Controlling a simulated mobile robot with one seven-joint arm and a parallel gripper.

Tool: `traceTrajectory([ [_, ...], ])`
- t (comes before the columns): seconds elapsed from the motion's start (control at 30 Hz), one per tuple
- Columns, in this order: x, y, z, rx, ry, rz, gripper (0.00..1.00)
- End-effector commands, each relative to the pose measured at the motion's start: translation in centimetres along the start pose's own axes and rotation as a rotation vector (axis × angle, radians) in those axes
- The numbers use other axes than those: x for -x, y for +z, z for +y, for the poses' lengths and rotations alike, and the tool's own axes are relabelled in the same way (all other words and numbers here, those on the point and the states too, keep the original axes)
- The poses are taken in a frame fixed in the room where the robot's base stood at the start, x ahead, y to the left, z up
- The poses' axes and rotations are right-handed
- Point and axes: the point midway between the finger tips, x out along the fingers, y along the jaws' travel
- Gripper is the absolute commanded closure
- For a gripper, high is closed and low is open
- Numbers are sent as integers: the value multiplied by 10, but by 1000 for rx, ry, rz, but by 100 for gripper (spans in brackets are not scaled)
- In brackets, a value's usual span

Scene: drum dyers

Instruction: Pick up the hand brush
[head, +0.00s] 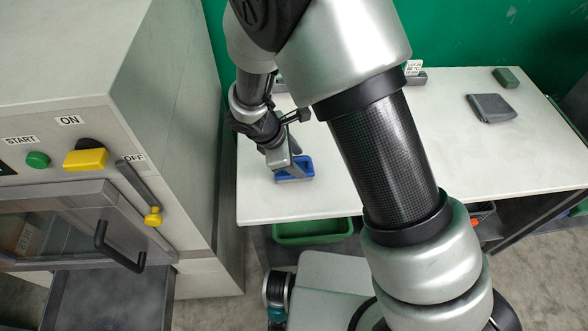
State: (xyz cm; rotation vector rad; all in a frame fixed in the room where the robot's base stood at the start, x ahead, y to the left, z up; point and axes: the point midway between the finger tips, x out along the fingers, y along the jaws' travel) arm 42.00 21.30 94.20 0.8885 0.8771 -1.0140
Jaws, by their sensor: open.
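A small blue item (296,178), which looks like the hand brush, lies near the left front of the white table. My gripper (290,164) reaches down over it, with its grey fingers at or just above the blue item. The gripper is open, and parts of the blue item are hidden behind the fingers. I cannot tell from this view whether the fingers touch it.
The white table (466,165) also bears a folded dark grey cloth (491,107) and a green block (506,77) at the right. A green bin (312,231) is below its front edge. A grey machine (165,130) with a yellow lever stands at the left.

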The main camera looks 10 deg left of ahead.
Motion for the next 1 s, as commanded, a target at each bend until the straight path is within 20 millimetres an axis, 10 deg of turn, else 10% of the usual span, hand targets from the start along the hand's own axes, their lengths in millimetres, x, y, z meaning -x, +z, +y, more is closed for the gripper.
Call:
traceTrajectory([
  [0.63,-51,-3,-2,0,0,-1,54],
  [0.83,-51,-3,-2,0,0,-1,83],
  [1.0,-51,-3,-2,0,0,-1,83],
])
